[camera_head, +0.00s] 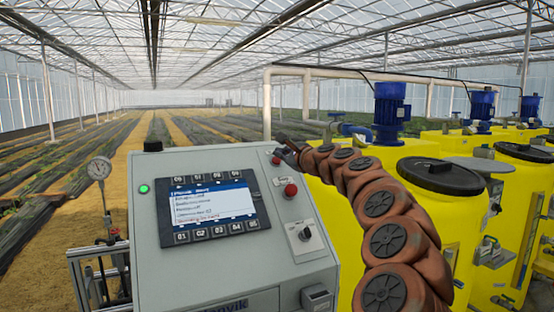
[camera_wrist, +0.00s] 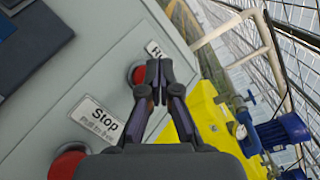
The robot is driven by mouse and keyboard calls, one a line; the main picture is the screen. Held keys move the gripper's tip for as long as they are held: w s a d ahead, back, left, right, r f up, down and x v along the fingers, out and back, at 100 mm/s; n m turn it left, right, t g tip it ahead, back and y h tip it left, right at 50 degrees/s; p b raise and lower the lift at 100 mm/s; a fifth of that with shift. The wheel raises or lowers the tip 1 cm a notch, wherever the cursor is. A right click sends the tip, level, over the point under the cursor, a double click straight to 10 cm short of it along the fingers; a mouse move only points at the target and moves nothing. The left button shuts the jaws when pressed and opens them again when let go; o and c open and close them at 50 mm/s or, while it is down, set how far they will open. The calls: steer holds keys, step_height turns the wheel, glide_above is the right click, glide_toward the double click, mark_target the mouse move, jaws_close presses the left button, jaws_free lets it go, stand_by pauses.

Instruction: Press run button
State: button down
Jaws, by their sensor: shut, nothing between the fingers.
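The grey control panel (camera_head: 230,265) faces me, with a red upper button (camera_head: 276,160) near its top right edge. In the wrist view this upper button (camera_wrist: 137,76) is partly covered by my fingertips. A label (camera_wrist: 154,48) beside it is mostly hidden; only its first letter, like "R", shows. My gripper (camera_wrist: 159,68) is shut and empty, its tips over the right side of that button; I cannot tell whether they touch it. It also shows at the panel's top right corner in the head view (camera_head: 281,142).
A red stop button (camera_head: 291,190) sits below, near a "Stop" label (camera_wrist: 99,122). A rotary switch (camera_head: 305,234) is lower. A screen (camera_head: 212,208) with keys and a lit green lamp (camera_head: 144,189) are left. Yellow tanks (camera_head: 455,220) stand at the right.

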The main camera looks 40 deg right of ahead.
steer(key=shift+r, duration=0.1)
steer(key=s+r+p, duration=0.1)
steer(key=s+a+r+p, duration=0.1)
steer(key=s+r+p, duration=0.1)
steer(key=shift+r, duration=0.25)
stand_by(0.5)
steer(key=shift+a, duration=0.1)
stand_by(0.5)
